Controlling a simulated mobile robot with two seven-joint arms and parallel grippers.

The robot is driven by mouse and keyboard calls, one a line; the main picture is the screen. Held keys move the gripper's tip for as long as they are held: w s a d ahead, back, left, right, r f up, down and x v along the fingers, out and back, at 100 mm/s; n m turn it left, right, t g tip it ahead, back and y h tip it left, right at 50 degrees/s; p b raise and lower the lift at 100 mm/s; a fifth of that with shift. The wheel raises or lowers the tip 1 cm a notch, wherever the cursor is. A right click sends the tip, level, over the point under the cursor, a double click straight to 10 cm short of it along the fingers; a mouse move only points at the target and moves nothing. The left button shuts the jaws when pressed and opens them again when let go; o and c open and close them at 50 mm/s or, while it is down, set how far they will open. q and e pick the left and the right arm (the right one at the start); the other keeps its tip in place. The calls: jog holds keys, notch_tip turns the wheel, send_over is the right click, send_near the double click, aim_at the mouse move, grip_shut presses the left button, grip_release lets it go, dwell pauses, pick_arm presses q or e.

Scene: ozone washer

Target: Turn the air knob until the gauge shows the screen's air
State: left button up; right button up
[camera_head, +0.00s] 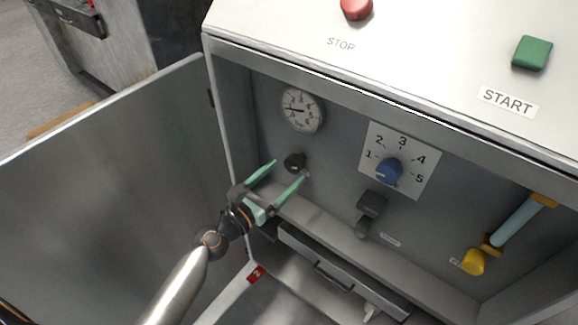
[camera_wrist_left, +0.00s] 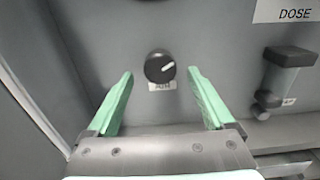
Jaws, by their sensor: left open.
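The air knob (camera_head: 295,162) is a small black round knob on the back wall of the open cabinet, below the gauge. In the left wrist view the knob (camera_wrist_left: 159,67) has a white pointer mark aimed right and slightly up, with an AIR label (camera_wrist_left: 162,86) under it. The round white gauge (camera_head: 302,110) has a dark needle pointing left; its value is too small to read surely. My left gripper (camera_head: 290,170) is open, its green fingers pointing at the knob, one to each side and short of it. The screen is not in view. My right gripper is not in view.
The open metal door (camera_head: 110,190) stands left of my arm. A blue dose dial (camera_head: 389,172), a black lever (camera_head: 370,205) and a yellow valve (camera_head: 474,262) are to the right. A ledge and a drawer (camera_head: 340,270) lie below. Red STOP (camera_head: 356,8) and green START (camera_head: 532,52) buttons are on top.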

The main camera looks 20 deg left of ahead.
pick_arm(q)
jog(key=shift+x, duration=1.35)
jog(key=c, duration=1.4)
